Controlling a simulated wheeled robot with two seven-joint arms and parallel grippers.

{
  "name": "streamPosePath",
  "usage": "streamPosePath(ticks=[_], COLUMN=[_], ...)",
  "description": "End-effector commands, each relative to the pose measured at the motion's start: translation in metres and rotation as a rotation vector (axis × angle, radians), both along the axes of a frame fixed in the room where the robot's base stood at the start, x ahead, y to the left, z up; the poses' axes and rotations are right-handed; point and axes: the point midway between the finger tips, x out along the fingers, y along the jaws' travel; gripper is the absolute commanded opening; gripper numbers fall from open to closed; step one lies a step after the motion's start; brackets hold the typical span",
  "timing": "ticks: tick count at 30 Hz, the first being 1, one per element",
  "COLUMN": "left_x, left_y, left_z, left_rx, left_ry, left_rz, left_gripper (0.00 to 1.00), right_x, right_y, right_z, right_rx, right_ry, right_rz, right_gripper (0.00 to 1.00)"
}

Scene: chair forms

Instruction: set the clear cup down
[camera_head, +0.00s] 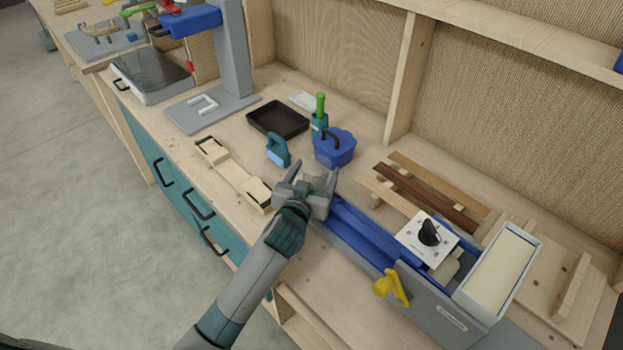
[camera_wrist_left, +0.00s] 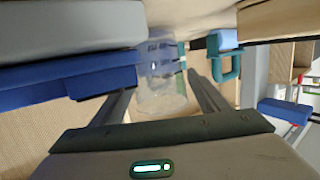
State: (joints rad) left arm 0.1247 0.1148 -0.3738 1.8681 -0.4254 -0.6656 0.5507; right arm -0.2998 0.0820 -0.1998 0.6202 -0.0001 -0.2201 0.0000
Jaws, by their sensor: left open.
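The clear cup (camera_wrist_left: 160,98) shows in the left wrist view as a see-through shape between the two fingers of my left gripper. Things behind it show through its wall. I cannot tell whether its base touches the bench. In the head view my left gripper (camera_head: 315,170) is over the workbench, at the left end of a blue rail, and the cup is hard to make out there. The gripper is open, with its fingers on either side of the cup. My right gripper is in neither view.
A blue caddy (camera_head: 335,148) and a teal-handled tool (camera_head: 278,150) stand just beyond the gripper. A wooden holder (camera_head: 232,172) lies to its left, a black tray (camera_head: 277,119) farther back. The blue rail (camera_head: 365,235) and yellow lever (camera_head: 391,287) are on the right.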

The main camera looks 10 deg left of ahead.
Motion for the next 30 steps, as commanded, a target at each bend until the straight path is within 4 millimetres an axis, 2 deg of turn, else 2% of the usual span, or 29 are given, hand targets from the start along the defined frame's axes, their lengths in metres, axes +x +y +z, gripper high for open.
streamPosePath(ticks=[8,21,25,30], left_x=[-0.018,-0.089,-0.105,-0.116], left_y=[0.001,0.006,0.006,0.007], left_z=[0.004,0.018,0.022,0.025], left_rx=[-0.001,-0.002,-0.001,-0.001], left_ry=[0.0,0.0,-0.001,0.0], left_rz=[0.0,0.0,-0.001,0.0], left_gripper=[0.69,0.69,0.69,0.69], right_x=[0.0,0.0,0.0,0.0], right_y=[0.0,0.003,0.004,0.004], right_z=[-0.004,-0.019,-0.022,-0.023], right_rx=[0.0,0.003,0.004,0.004], right_ry=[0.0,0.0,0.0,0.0], right_rz=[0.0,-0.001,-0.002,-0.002], right_gripper=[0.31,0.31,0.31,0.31])
